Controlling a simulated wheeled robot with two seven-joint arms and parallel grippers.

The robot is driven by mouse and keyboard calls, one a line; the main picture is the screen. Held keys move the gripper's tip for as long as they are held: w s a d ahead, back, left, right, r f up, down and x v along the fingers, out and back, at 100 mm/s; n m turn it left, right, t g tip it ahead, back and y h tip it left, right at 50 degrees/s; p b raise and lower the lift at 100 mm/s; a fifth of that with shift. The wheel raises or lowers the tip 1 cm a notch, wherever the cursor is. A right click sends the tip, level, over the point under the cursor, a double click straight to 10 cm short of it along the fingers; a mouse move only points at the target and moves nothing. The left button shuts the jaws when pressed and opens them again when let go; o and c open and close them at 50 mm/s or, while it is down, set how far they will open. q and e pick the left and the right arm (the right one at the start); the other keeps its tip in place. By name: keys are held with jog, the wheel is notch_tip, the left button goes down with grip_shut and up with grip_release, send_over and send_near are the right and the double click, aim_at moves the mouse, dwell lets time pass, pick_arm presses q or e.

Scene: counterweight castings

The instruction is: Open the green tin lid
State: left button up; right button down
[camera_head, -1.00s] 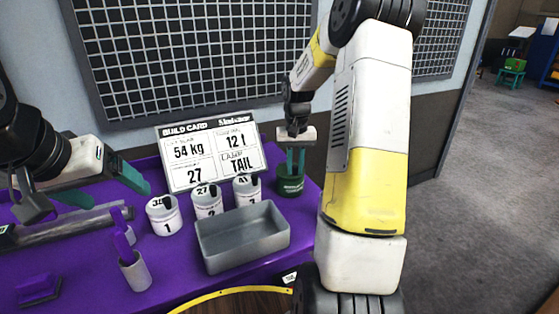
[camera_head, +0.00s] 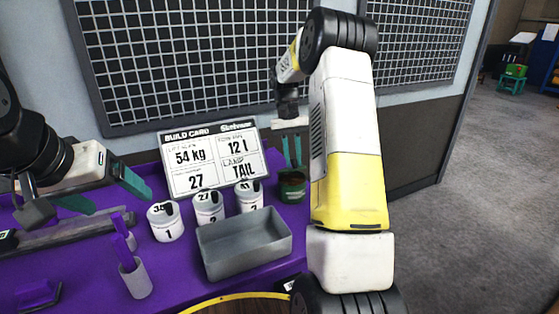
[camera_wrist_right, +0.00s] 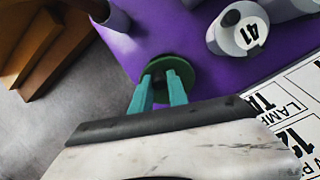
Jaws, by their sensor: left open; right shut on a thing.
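The green tin (camera_head: 292,194) stands at the right end of the purple table, to the right of the numbered canisters. My right gripper (camera_head: 292,165) reaches down over it with its teal fingers. In the right wrist view, the fingers close at the middle of the round green tin lid (camera_wrist_right: 184,72). The lid hides the tin's body there. I cannot tell from the head view how far the lid is from the rim. My left gripper (camera_head: 105,192) is open and empty over the left side of the table.
Three white numbered canisters (camera_head: 209,206) stand before the build card (camera_head: 215,158). A grey tray (camera_head: 244,262) lies in front of them. A grey cup (camera_head: 136,281) with a purple-handled thing stands at the left. Purple table surface is bare between cup and tray.

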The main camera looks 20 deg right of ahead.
jog(key=shift+w+a+r, duration=0.1)
jog(key=shift+w+r, duration=0.2)
jog(key=shift+w, duration=0.3)
jog(key=shift+w+a+r, duration=0.1)
jog(key=shift+w+r, duration=0.2)
jog(key=shift+w, duration=0.3)
jog(key=shift+w+a+r, duration=0.1)
jog(key=shift+w, duration=0.4)
jog(key=shift+w+a+r, duration=0.1)
jog(key=shift+w, duration=0.4)
jog(key=w, duration=0.3)
jog(key=w+a+f, duration=0.1)
jog(key=shift+w, duration=0.2)
jog(key=shift+s+f, duration=0.1)
jog(key=shift+s, duration=0.05)
jog(key=c, duration=1.3)
grip_release()
jog(key=shift+a, duration=0.15)
jog(key=shift+d+r, duration=0.2)
jog(key=shift+d, duration=0.1)
